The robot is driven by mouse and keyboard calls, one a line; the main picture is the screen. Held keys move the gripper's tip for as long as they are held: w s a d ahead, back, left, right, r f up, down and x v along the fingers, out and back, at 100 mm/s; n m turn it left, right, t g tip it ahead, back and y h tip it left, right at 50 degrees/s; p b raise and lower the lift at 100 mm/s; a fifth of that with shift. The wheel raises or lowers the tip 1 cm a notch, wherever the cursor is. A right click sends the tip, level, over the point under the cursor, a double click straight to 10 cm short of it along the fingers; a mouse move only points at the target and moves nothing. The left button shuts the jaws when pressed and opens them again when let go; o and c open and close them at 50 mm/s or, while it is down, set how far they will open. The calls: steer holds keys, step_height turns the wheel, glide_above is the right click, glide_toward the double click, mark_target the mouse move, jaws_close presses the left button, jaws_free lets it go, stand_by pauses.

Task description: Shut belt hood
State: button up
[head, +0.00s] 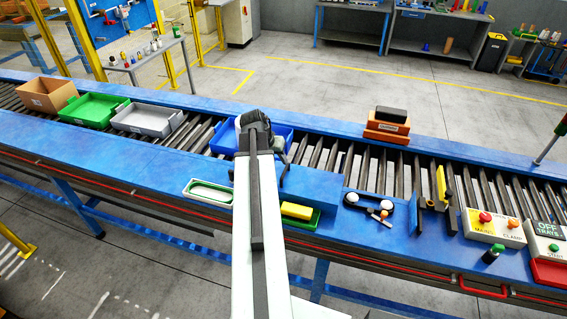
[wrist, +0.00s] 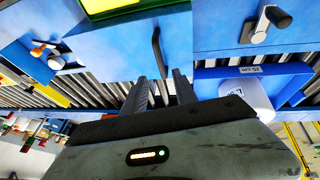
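A blue box-like cover (head: 313,188), which looks like the belt hood, sits over the rollers just right of my arm in the head view. In the wrist view a dark bar handle (wrist: 157,46) stands by blue panels, ahead of my gripper (wrist: 159,85). My gripper's two fingers are apart with nothing seen held between them. The handle's near end shows in line with the gap; I cannot tell whether it touches a finger. In the head view my gripper (head: 258,128) is mostly hidden by my own arm. The hood's hinge is not clear.
A blue tray (head: 223,140) lies behind my arm; its label shows in the wrist view (wrist: 248,70), beside a white cylinder (wrist: 247,93). Grey (head: 147,120) and green (head: 92,110) trays stand left, a control box (head: 492,228) right.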

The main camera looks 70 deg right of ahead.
steer(key=b+x, duration=0.7)
steer(key=x, duration=0.1)
steer(key=shift+a+r, duration=0.1)
jaws_close()
stand_by(1.0)
